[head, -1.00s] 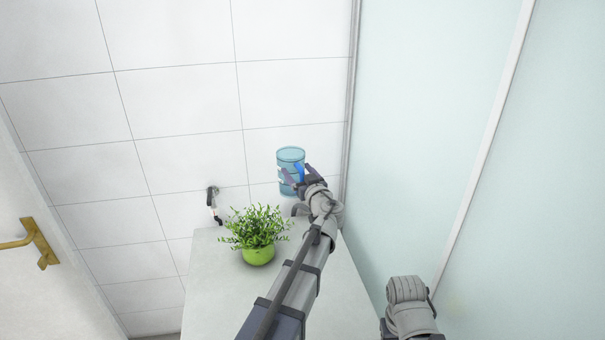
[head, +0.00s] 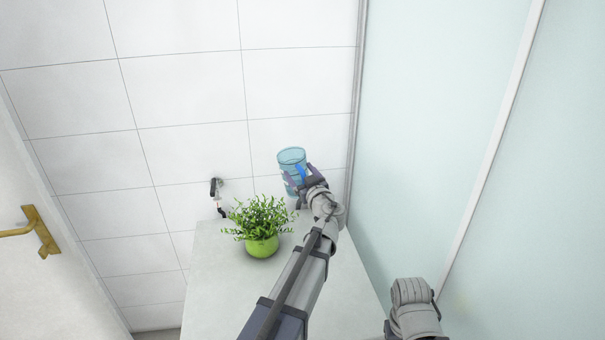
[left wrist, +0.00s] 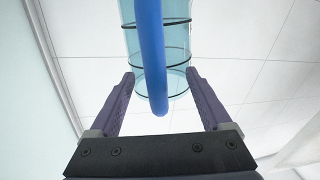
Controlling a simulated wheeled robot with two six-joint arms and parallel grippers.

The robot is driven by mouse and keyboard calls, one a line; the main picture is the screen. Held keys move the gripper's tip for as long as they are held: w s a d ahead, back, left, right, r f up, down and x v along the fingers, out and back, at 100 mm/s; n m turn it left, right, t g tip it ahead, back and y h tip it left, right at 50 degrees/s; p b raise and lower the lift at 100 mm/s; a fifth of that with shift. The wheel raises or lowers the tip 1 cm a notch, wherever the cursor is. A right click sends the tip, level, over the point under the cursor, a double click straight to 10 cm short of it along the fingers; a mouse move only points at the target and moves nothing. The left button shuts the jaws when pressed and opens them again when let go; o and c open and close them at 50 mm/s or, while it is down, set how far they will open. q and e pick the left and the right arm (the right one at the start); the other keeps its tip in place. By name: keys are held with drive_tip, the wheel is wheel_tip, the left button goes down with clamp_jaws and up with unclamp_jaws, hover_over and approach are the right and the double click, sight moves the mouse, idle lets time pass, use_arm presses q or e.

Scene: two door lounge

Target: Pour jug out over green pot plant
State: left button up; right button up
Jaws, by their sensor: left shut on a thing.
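The jug (head: 291,157) is a see-through teal cylinder with dark bands and a blue handle. My left gripper (head: 299,173) is shut on it and holds it up at the back of the counter, near the tiled wall. The jug leans slightly, its top toward the left. In the left wrist view the jug's blue handle (left wrist: 152,60) runs between the two fingers. The green pot plant (head: 262,245) stands upright on the counter, left of and nearer than the jug. I cannot see whether the jug holds liquid. My right gripper is out of view.
The pale counter (head: 215,290) is bare around the plant. A tap (head: 217,190) sits on the wall behind, to the left. A glass partition (head: 420,150) stands close on the right. A door with a brass handle (head: 40,230) is at the left.

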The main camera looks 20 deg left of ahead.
sight(282, 172)
use_arm(q)
drive_tip(key=shift+f, duration=0.1)
idle(0.5)
drive_tip(key=shift+s+a+f+n+b, duration=0.2)
drive_tip(key=shift+a+f+n+b, duration=0.05)
drive_tip(key=shift+f+n+b, duration=0.25)
drive_tip(key=shift+s+a+f+n+b, duration=0.2)
drive_tip(key=shift+f+n+b, duration=0.2)
drive_tip(key=shift+b, duration=0.1)
drive_tip(key=shift+s, duration=0.1)
drive_tip(key=shift+s+a+r+n+p, duration=0.35)
drive_tip(key=shift+s+a+r+n, duration=0.1)
drive_tip(key=shift+n, duration=0.55)
drive_tip(key=shift+a+f, duration=0.1)
drive_tip(key=shift+a, duration=0.05)
drive_tip(key=shift+s+a+f+n+b, duration=0.25)
drive_tip(key=shift+s+a+n+b, duration=0.15)
drive_tip(key=shift+n, duration=0.4)
